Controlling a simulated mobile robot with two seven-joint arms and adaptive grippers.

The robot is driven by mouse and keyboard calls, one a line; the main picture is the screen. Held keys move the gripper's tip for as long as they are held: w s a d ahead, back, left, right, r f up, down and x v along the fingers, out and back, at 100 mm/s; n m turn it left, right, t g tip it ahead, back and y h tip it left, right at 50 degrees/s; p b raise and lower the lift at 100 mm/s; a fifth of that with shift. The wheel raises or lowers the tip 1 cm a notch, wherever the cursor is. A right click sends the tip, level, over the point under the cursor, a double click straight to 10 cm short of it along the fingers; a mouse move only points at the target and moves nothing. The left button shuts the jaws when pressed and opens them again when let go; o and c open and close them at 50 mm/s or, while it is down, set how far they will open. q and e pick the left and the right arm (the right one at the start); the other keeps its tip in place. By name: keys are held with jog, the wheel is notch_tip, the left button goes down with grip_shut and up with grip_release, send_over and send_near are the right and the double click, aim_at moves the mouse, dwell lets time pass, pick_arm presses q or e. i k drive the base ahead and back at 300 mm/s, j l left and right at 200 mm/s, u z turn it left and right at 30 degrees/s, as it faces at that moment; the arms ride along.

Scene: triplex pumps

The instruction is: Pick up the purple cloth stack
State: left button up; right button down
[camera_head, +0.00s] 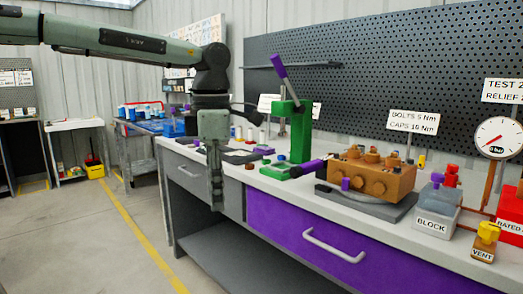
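I cannot clearly make out a purple cloth stack. A small flat purple item (266,151) lies on the bench top left of the green press, but it is too small to tell whether it is cloth. My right gripper is not in view.
A purple drawer (290,228) is below. A blue-topped table (155,127) stands farther back.

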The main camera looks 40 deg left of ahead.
aim_at(266, 151)
jog(key=i+j+z, duration=0.1)
jog(key=j+z, duration=0.15)
jog(key=j, duration=0.3)
jog(key=j+z, duration=0.25)
jog(key=j, duration=0.35)
jog(key=j+z, duration=0.25)
jog(key=j, duration=0.35)
jog(key=j+z, duration=0.25)
jog(key=j, duration=0.3)
jog(key=k+j+z, duration=0.1)
jog(key=j+z, duration=0.15)
jog(key=j, duration=0.35)
jog(key=k+j+z, duration=0.25)
jog(key=j, duration=0.3)
jog(key=k+j+z, duration=0.1)
jog(key=j+z, duration=0.2)
jog(key=j, duration=0.25)
jog(key=k+j+z, duration=0.25)
jog(key=j, duration=0.7)
jog(key=i+j+z, duration=0.1)
jog(key=j, duration=0.35)
